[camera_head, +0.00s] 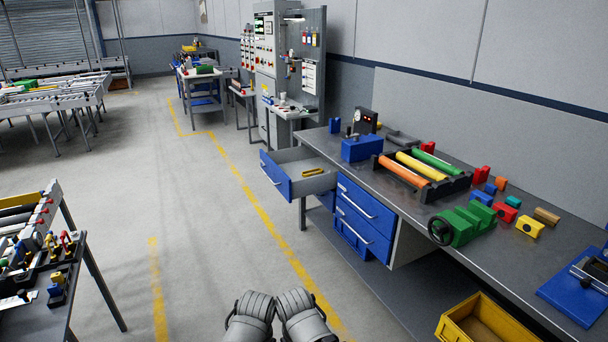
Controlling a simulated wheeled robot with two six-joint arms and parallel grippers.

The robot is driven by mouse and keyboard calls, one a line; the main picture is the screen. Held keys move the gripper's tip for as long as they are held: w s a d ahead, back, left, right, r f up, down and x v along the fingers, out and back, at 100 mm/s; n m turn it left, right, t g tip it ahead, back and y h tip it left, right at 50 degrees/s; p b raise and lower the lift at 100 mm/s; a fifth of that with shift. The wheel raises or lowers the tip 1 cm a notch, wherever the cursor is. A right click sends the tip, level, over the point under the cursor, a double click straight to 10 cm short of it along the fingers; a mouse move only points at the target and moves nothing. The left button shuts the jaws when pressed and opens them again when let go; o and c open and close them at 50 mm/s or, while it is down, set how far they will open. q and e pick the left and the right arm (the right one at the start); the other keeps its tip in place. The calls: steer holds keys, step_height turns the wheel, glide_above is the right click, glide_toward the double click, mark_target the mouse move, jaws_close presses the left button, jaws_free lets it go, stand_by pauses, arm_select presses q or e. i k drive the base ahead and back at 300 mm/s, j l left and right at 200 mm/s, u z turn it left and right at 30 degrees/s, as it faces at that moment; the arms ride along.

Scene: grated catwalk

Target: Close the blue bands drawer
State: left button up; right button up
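A blue-fronted drawer (275,176) stands pulled out from the left end of the grey workbench, its front facing left with a pale bar handle. Its grey tray is open at the top and holds a small yellow piece (313,171). I cannot read any label on it, so I cannot confirm that it is the blue bands drawer. More blue drawers (364,212) sit beside it under the bench top. Two grey rounded parts of my arms show at the bottom centre, well short of the drawer. My gripper fingers are not visible.
The workbench top (400,205) carries a rack of coloured rollers (421,166), a blue box (362,149) and a green vise (463,225). A yellow bin (486,322) sits low at the front right. The floor left of the drawer is clear. A cluttered table (45,290) stands at left.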

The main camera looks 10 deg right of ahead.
mark_target(284, 168)
steer(key=i+z, duration=0.1)
steer(key=i, duration=0.4)
steer(key=i+j, duration=0.1)
steer(key=i, duration=0.35)
steer(key=i+j+z, duration=0.15)
steer(key=i, duration=0.35)
steer(key=i+j, duration=0.1)
steer(key=i, duration=0.4)
steer(key=i+j+z, duration=0.15)
steer(key=i, duration=0.3)
steer(key=i+j, duration=0.15)
steer(key=i, duration=0.35)
steer(key=z, duration=0.05)
